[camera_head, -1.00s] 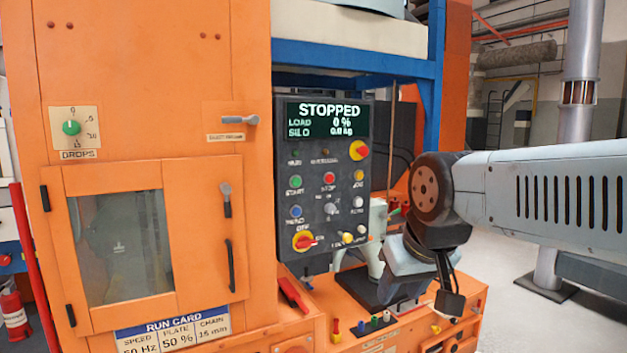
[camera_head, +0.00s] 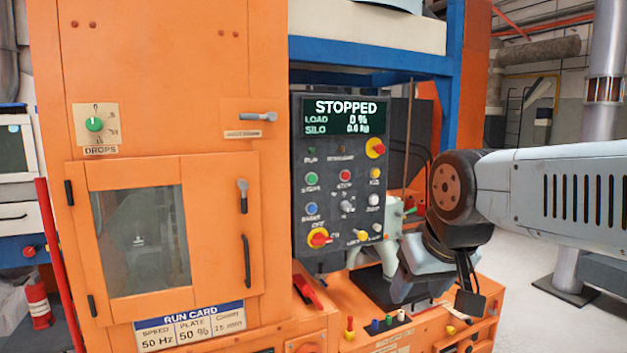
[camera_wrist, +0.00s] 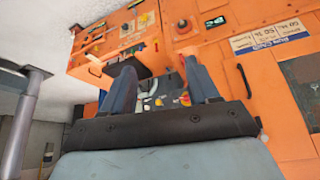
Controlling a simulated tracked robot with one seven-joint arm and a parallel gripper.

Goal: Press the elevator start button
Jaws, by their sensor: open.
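The dark control panel (camera_head: 341,235) stands upright on the orange machine in the head view. The green start button (camera_head: 311,178), labelled START, is on its left side, left of the red stop button (camera_head: 345,176). The display (camera_head: 342,117) reads STOPPED, with load at 0 %. My gripper is right of and below the panel in the head view, apart from the button, its fingertips hard to make out. In the wrist view my open gripper (camera_wrist: 160,75) shows two blue-grey fingers with nothing held. The panel shows between them, but the start button cannot be made out there.
The orange cabinet with a windowed door (camera_head: 140,240) stands left. A lower orange ledge with small coloured knobs (camera_head: 375,325) lies below my gripper. Open floor shows at the right.

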